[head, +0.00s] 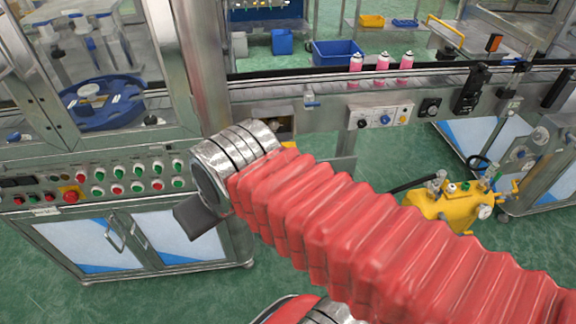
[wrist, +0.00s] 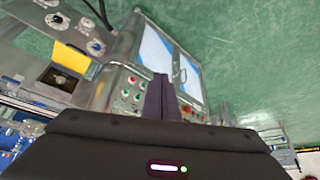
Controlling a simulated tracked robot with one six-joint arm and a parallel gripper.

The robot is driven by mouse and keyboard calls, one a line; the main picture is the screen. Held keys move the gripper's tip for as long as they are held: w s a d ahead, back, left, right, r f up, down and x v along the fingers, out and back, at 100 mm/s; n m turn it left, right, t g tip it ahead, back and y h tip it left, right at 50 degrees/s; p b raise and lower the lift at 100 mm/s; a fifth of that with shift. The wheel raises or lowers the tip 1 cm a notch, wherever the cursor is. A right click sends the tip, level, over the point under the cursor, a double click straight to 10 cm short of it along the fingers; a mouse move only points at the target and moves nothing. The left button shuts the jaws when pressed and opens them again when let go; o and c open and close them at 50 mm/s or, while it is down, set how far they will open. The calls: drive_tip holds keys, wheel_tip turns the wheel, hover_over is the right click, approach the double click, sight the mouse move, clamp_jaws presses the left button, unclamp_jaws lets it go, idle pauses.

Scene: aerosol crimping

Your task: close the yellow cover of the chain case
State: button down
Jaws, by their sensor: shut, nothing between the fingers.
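The yellow cover (wrist: 68,57) shows in the wrist view at the left as a flat yellow panel beside a dark opening of the chain case (wrist: 60,79), with a round metal part inside. The cover stands open. In the head view only a sliver of the yellow cover (head: 290,145) shows above my red arm sleeve, which hides the rest. My gripper (wrist: 161,82) is shut and empty in the wrist view, its dark fingers together, to the right of the cover and apart from it. In the head view a dark part of it shows below the metal wrist.
A cabinet with red and green buttons (head: 130,180) stands at the left. A conveyor (head: 440,75) carries pink cans (head: 383,61) above the case. A small control box (head: 381,117) is to its right. A yellow machine (head: 445,208) stands on the open green floor.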

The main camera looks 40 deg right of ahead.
drive_tip(key=shift+d, duration=0.1)
idle(0.3)
drive_tip(key=w+d+f+m+y, duration=0.35)
drive_tip(key=d+f+m, duration=0.25)
drive_tip(key=d+f, duration=0.65)
drive_tip(key=w+d+f+m+t+y, duration=0.15)
drive_tip(key=w+d+f+m, duration=0.3)
drive_tip(key=d+f, duration=0.8)
drive_tip(key=w+d+f+m+y, duration=0.3)
drive_tip(key=d+f+m, duration=0.4)
drive_tip(key=d+f, duration=0.5)
drive_tip(key=w+d+r+t, duration=0.1)
drive_tip(key=w+d+t, duration=0.1)
drive_tip(key=d, duration=0.4)
drive_tip(key=w+d+r+t, duration=0.2)
drive_tip(key=d+t, duration=0.2)
drive_tip(key=d, duration=0.2)
drive_tip(key=shift+w+d+r+h, duration=0.25)
drive_tip(key=shift+w+d+h, duration=0.05)
drive_tip(key=shift+w, duration=0.05)
drive_tip(key=shift+w, duration=0.1)
